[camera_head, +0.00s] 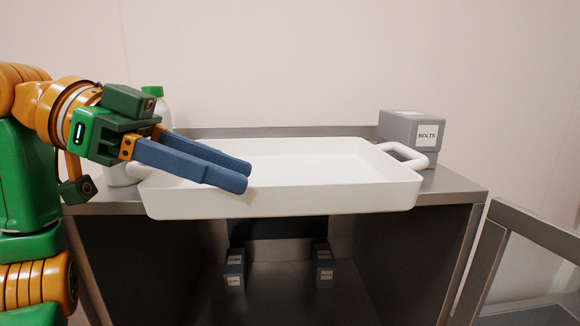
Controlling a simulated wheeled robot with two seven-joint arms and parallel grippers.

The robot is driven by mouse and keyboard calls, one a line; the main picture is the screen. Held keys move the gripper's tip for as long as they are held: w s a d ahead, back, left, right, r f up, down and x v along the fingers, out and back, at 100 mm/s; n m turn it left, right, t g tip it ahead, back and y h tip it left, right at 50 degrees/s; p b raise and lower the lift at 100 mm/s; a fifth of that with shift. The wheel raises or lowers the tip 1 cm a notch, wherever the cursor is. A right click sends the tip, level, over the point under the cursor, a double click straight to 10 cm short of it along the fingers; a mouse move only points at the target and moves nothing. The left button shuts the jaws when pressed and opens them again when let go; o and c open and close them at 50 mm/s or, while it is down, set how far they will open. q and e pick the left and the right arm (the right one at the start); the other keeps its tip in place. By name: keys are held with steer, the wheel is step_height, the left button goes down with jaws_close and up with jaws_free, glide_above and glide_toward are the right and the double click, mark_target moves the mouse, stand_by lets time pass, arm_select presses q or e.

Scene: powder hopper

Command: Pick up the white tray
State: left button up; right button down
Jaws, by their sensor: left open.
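The white tray (320,200) rests on the metal cabinet top, and its front wall reaches past the cabinet's front edge. It is shallow and looks empty. A loop handle (405,154) stands out at its right end. Its left end is partly hidden behind my left gripper. My left gripper (246,175) comes in from the left with its two blue fingers apart, over the left part of the tray. I see nothing between the fingers, and I cannot tell whether they touch the tray. My right gripper is not in view.
A grey box labelled BOLTS (411,131) stands behind the tray's right end. A bottle with a green cap (153,91) is behind my left gripper. Small grey boxes (323,268) sit inside the open cabinet (460,190). A metal frame (492,255) stands at the right.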

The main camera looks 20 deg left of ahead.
mark_target(267, 189)
arm_select(q)
steer(key=x, duration=0.4)
steer(key=shift+d+f, duration=0.15)
steer(key=shift+d, duration=0.3)
steer(key=shift+w+f, duration=0.15)
steer(key=shift+w, duration=0.1)
steer(key=shift+s, duration=0.2)
jaws_close()
stand_by(0.5)
